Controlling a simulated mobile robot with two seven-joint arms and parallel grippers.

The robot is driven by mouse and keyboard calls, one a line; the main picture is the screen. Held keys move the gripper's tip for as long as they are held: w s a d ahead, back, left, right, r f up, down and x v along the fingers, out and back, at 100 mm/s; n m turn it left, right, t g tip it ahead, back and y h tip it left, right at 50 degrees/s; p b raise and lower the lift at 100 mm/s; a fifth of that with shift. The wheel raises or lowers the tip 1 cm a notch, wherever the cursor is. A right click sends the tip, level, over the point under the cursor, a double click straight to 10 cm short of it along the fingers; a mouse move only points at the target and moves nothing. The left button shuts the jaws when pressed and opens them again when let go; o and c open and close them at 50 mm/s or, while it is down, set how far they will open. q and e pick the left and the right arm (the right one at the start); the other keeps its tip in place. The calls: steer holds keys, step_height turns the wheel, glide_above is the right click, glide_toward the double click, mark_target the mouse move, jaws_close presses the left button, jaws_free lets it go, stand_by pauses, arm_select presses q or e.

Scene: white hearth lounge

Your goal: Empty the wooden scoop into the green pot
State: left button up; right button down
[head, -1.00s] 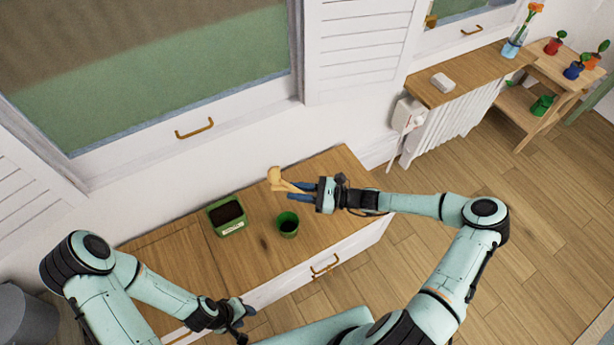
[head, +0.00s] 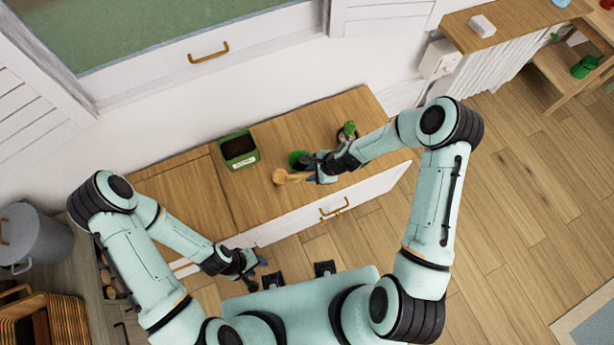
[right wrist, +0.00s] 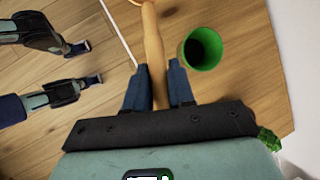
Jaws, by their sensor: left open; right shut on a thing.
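The wooden scoop (head: 285,177) is held by its handle in my right gripper (head: 318,169), near the front edge of the cabinet top. Its handle also shows between the blue fingers in the right wrist view (right wrist: 153,55), with the bowl cut off at the top edge. I cannot tell what the scoop holds. The green pot (head: 297,160) stands upright just behind the scoop, partly hidden by my right gripper. In the right wrist view the pot (right wrist: 188,54) is right of the handle, apart from it, with a dark inside. My left gripper (head: 250,274) is open and empty, low in front of the cabinet.
A green labelled box of dark soil (head: 238,164) stands on the cabinet top (head: 280,133), left of the pot. A small green plant (head: 348,129) stands behind my right forearm. The left cabinet top is clear. A grey lidded bin (head: 38,238) stands far left.

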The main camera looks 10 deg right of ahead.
arm_select(q)
steer(key=f+b, duration=0.1)
steer(key=s+f+b, duration=0.1)
steer(key=shift+s+f, duration=0.3)
steer(key=shift+f, duration=0.05)
arm_select(e)
steer(key=w+d+r+m+h, duration=0.1)
steer(key=w+d+r+h, duration=0.2)
steer(key=w+r, duration=0.7)
steer(key=shift+w+d+r+g+h, duration=0.2)
steer(key=shift+r+g+h, duration=0.25)
steer(key=shift+h, duration=0.65)
